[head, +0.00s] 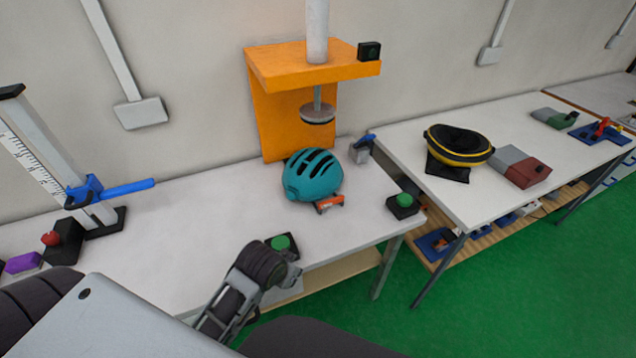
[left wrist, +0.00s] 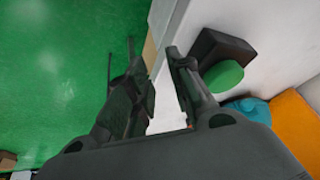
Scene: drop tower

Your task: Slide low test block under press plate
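The press plate (head: 318,114) is a grey disc on a short rod under the orange press head (head: 312,68). A teal helmet (head: 312,175) sits on the white table below and in front of it. I cannot surely pick out the low test block; a small orange-and-grey item (head: 329,203) lies against the helmet's front. My left gripper (head: 290,272) is at the table's front edge beside a green button (head: 280,243). In the left wrist view my left gripper (left wrist: 152,50) has its fingers apart, with nothing visible between them. My right gripper is not in view.
Another green button (head: 403,203) stands near the table's right end. A small grey block with a blue top (head: 361,150) stands behind it. A measuring stand (head: 95,200) is at the left. The table between stand and helmet is clear. A second table (head: 440,205) holds several items.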

